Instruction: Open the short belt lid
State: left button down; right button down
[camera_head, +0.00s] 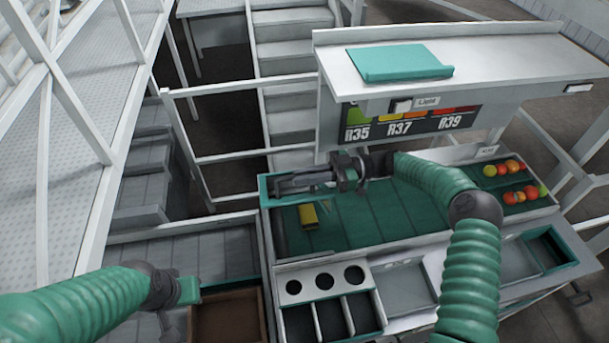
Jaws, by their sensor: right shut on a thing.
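The short belt lid (300,182) appears as a dark piece at the teal-edged left end of the green belt (375,215). My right gripper (335,178) reaches it from the right and is shut on it. The exact contact is small and partly hidden by the dark gripper body. My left gripper (185,290) is low at the left, above the grey surface beside a brown box, well apart from the lid. Its fingers are too unclear to tell open from shut.
A yellow object (308,215) lies on the belt near its left end. Several tomatoes (512,168) sit at the right end. A white overhead shelf (480,60) with a teal folder (400,62) stands behind. A brown box (228,318) and a panel with round holes (325,281) are in front.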

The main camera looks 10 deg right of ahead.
dwell(0.3)
jog(key=shift+w+b, duration=0.2)
jog(key=shift+b, duration=0.25)
jog(key=w+r+m+b, duration=0.3)
jog(key=w+r+b, duration=0.1)
jog(key=b, duration=0.4)
jog(key=shift+w+r, duration=0.25)
jog(key=shift+w, duration=0.6)
jog(key=c, duration=1.5)
grip_release()
